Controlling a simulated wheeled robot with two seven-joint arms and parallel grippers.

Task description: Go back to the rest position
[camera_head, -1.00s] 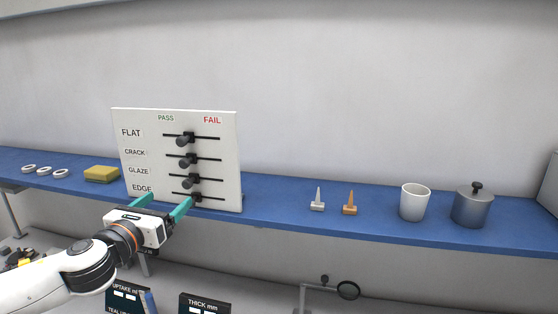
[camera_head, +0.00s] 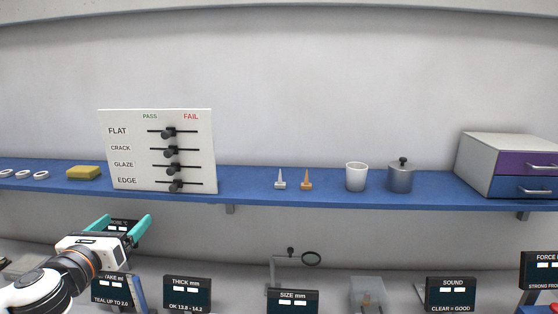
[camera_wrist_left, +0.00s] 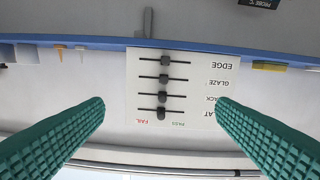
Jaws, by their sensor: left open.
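My left gripper (camera_head: 121,229) is open and empty, with teal fingers. It is below the blue shelf's front edge, under the white slider board (camera_head: 206,150). The board stands upright on the shelf, with rows FLAT, CRACK, GLAZE and EDGE and PASS and FAIL columns. Its black knobs sit around the left-middle of their slots. In the left wrist view the board (camera_wrist_left: 150,120) appears upside down, between and beyond the two open fingers (camera_wrist_left: 161,120), apart from them. My right gripper is not in view.
The blue shelf (camera_head: 330,202) holds white rings (camera_head: 22,174), a yellow sponge (camera_head: 83,172), a white cone (camera_head: 280,180), an orange cone (camera_head: 306,181), a white cup (camera_head: 356,177), a grey lidded pot (camera_head: 400,176) and a drawer box (camera_head: 510,165). Display panels (camera_head: 187,293) and a ring stand (camera_head: 311,259) are below.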

